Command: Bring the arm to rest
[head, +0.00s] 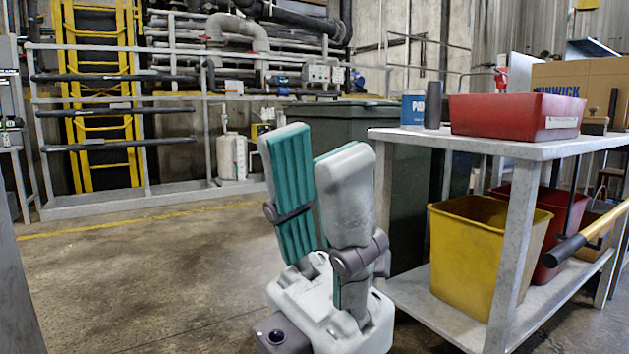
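My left gripper (314,150) stands upright in the lower middle of the head view, with its fingers pointing up. Its two grey fingers with teal pads are apart, and I see nothing held between them. It is in front of the bare concrete floor, to the left of the grey cart (400,135) in the picture. It appears to touch nothing. My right gripper is not in view.
A dark green container (340,118) stands behind. The floor (130,265) at left is clear.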

